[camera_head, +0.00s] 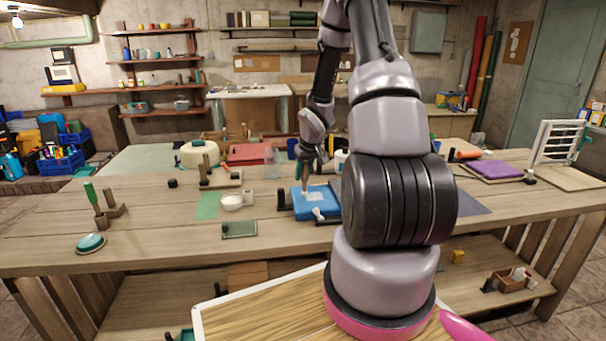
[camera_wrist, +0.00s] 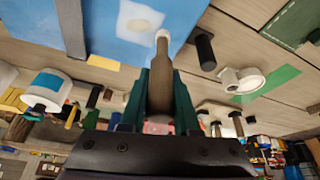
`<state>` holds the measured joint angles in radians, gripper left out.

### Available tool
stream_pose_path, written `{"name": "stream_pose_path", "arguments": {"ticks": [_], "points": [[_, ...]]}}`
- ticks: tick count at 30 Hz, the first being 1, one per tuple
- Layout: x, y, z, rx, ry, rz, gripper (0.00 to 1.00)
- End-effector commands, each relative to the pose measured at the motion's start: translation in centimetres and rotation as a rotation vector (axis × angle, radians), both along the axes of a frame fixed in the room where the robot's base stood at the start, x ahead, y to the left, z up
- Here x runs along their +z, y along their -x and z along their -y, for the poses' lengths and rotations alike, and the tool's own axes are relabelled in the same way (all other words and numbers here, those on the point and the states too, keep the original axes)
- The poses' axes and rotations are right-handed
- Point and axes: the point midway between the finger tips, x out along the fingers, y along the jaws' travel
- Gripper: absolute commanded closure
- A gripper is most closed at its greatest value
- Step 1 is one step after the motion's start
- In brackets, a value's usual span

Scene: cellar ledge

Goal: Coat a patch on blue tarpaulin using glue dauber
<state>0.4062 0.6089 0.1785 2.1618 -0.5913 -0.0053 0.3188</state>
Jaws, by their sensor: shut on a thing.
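The blue tarpaulin (camera_head: 327,205) lies on the workbench, and it fills the top of the wrist view (camera_wrist: 185,12). A pale patch (camera_wrist: 138,22) with a whitish border shows on it. My gripper (camera_wrist: 162,90) has its teal fingers shut on the handle of the glue dauber (camera_wrist: 161,62). The dauber's light tip points at the tarpaulin beside the pale patch; I cannot tell whether it touches. In the head view my gripper (camera_head: 307,182) is over the tarpaulin, pointing down, and the dauber is hard to make out there.
A white round pot (camera_head: 232,202) stands on the bench left of the tarpaulin, near a green sheet (camera_head: 208,206). A green tray (camera_head: 239,230) lies in front. A dark cylinder (camera_wrist: 205,50) is beside the tarpaulin.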

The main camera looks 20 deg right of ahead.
Motion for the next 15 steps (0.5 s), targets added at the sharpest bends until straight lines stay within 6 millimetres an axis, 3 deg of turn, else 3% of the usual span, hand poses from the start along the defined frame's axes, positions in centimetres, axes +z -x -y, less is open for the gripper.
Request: {"name": "stream_pose_path", "arguments": {"ticks": [15], "points": [[-0.86, 0.0, -0.03, 0.0, -0.001, -0.001, 1.0]]}}
